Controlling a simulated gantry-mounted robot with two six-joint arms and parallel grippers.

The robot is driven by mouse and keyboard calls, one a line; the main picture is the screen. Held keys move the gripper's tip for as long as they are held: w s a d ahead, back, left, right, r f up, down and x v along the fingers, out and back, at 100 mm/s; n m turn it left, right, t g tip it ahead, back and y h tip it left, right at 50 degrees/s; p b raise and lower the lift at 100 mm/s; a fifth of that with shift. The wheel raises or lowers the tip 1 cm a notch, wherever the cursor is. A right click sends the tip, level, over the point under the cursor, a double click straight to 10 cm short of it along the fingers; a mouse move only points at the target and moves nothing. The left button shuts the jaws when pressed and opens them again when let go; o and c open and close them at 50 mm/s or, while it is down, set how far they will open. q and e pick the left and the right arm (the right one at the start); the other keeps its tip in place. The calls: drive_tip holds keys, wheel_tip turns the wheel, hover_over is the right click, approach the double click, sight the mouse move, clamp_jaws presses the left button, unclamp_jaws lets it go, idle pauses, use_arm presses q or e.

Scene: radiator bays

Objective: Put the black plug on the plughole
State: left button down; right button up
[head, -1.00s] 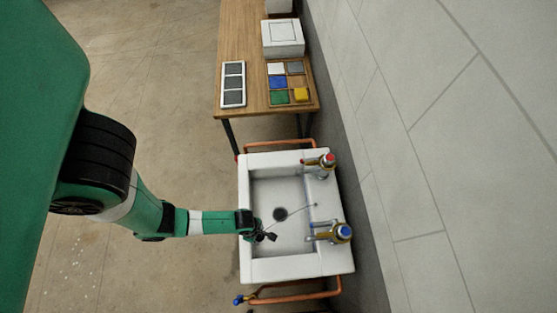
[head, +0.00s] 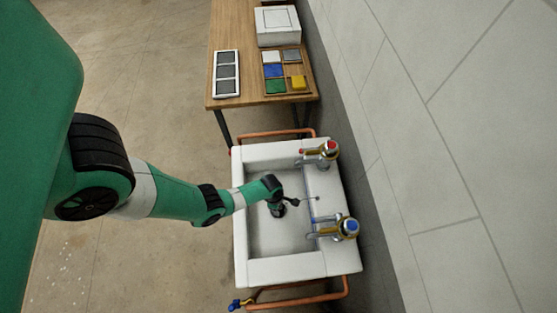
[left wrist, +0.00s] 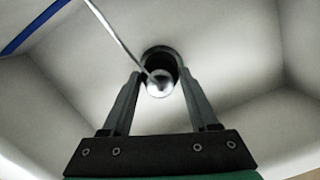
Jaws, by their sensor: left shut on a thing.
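My left gripper (head: 278,209) points down into the white sink (head: 241,215), over the plughole area. In the left wrist view its two fingers (left wrist: 160,88) are closed in on a small silver knob (left wrist: 159,84) with a chain on it, which I take as the top of the black plug. A round black shape (left wrist: 158,57) with a grey edge shows just behind the knob. I cannot tell how much of it is plug and how much is plughole, or whether they touch. In the head view the gripper hides both. My right gripper is not in view.
The chain (left wrist: 110,30) runs from the knob to the sink's wall side. A red-topped tap (head: 322,150) and a blue-topped tap (head: 340,230) stand on that rim. Copper pipes (head: 300,298) pass beside the sink. A wooden table (head: 235,30) stands beyond.

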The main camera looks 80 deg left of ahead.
use_arm(q)
drive_tip(key=shift+f+b, duration=0.45)
drive_tip(key=shift+f, duration=0.95)
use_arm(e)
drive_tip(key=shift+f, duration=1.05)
use_arm(q)
drive_tip(key=shift+f, duration=0.25)
drive_tip(key=shift+c, duration=0.8)
unclamp_jaws()
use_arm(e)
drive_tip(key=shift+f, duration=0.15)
use_arm(q)
drive_tip(key=shift+r, duration=0.15)
drive_tip(key=r+p, duration=0.3)
drive_tip(key=r, duration=0.1)
drive_tip(key=s+r+p, duration=0.1)
drive_tip(key=r+p, duration=0.7)
drive_tip(key=shift+s+a+r, duration=0.1)
drive_tip(key=shift+s+a, duration=0.1)
drive_tip(key=shift+a, duration=0.1)
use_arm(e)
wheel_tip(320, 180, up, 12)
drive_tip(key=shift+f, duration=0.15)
